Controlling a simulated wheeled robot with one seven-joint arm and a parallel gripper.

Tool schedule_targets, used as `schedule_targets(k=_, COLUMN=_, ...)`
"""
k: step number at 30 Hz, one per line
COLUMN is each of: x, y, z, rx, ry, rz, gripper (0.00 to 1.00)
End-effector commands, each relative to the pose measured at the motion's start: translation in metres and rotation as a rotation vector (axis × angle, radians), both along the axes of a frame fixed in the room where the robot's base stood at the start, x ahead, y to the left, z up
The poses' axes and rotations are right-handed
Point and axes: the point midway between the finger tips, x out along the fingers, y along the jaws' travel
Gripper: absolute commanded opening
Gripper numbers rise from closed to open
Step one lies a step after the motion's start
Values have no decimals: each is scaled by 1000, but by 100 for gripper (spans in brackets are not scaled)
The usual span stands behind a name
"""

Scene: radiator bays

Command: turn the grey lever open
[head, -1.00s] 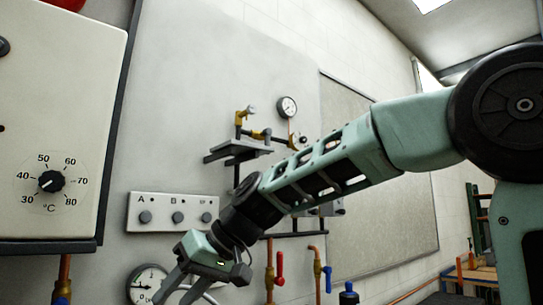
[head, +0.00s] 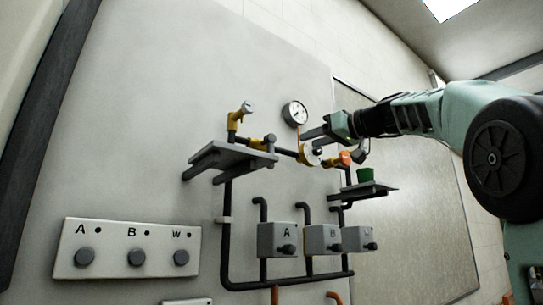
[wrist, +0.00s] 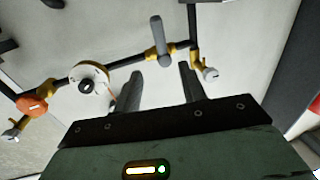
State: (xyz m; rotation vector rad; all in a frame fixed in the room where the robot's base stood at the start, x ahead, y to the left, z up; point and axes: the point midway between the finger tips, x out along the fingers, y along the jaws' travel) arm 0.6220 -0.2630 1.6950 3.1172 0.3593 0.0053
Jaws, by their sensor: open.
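The grey lever (wrist: 161,40) is a short bar on a brass valve in the dark pipe, and in the wrist view it stands crosswise to the pipe. It also shows in the head view (head: 255,143), small, above the left dark shelf. My gripper (wrist: 158,76) is open and empty. In the wrist view its two fingers point toward the pipe, with the lever lying beyond and between the fingertips, apparently untouched. In the head view my gripper (head: 306,138) reaches in from the right, near the dial gauge.
A dial gauge (head: 295,114) is close above my gripper. A white round fitting (head: 310,154) and an orange knob (head: 346,157) sit along the same pipe. A green cup (head: 366,175) stands on the right shelf. Grey boxes (head: 280,240) are below.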

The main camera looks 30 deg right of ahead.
Motion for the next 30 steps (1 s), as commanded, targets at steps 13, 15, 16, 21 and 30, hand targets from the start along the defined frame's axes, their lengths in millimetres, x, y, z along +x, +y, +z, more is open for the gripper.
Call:
schedule_targets(k=13, x=91, y=21, z=3, rx=5, ry=6, rz=3, gripper=41)
schedule_targets(k=15, x=105, y=25, z=3, rx=4, ry=6, rz=4, gripper=41)
schedule_targets(k=16, x=111, y=27, z=3, rx=5, ry=6, rz=4, gripper=41)
schedule_targets(k=21, x=137, y=33, z=2, rx=5, ry=5, rz=4, gripper=41)
schedule_targets(k=30, x=155, y=36, z=-1, rx=3, ry=3, rz=0, gripper=41)
